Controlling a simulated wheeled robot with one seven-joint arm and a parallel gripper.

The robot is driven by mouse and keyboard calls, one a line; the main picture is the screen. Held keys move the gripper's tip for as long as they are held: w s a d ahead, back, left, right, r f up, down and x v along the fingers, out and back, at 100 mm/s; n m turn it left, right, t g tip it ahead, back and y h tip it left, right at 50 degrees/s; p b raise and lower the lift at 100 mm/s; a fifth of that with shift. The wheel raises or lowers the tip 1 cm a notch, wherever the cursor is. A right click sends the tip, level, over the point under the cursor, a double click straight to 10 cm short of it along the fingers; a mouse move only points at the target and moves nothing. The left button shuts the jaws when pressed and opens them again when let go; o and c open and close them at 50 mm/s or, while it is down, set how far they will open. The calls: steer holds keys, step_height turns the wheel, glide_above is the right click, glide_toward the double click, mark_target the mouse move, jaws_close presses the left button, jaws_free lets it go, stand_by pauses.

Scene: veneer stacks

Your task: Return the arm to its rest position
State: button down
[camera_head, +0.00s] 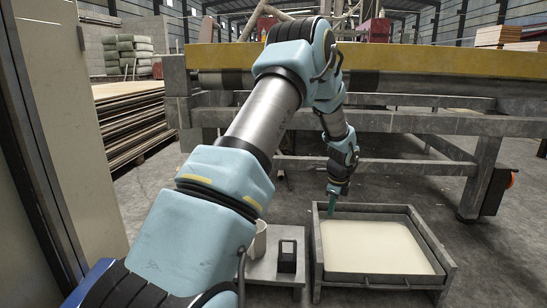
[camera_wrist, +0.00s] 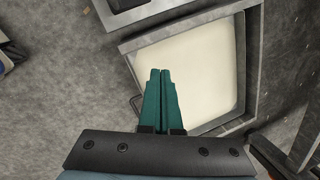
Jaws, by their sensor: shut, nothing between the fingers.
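My arm reaches forward across the head view, bent at the elbow, with its forearm pointing down. My gripper (camera_head: 333,202) hangs over the left edge of a grey tray (camera_head: 318,240) with a pale cream surface inside. In the wrist view my gripper's two green fingers (camera_wrist: 160,75) lie side by side, closed and empty. I cannot tell the exact height of the fingertips above the tray.
A grey stand with a dark block (camera_head: 287,256) and a white cup (camera_head: 260,238) sit left of the tray. A heavy metal bench with a yellow beam (camera_head: 440,60) stands behind. Stacked veneer sheets (camera_head: 130,120) lie at left, beside a pale panel (camera_head: 65,130).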

steer(key=s+a+r+n, duration=0.5)
steer(key=a+r+n, duration=0.15)
steer(key=a, duration=0.25)
steer(key=s+a+r+n+p, duration=0.1)
steer(key=s+a+r+n, duration=0.2)
steer(key=s+a+n, duration=0.3)
steer(key=s+a+r+n+g+p, duration=0.1)
steer(key=s+a+r+n, duration=0.3)
steer(key=s, duration=0.5)
steer(key=s+a+r+n+p, duration=0.1)
steer(key=s+a+r+n, duration=0.1)
steer(key=s+a+n, duration=0.45)
step_height(320, 180, up, 38)
steer(key=p, duration=3.7)
steer(key=shift+a+p, duration=0.2)
steer(key=shift+p, duration=0.2)
steer(key=shift+f, duration=0.1)
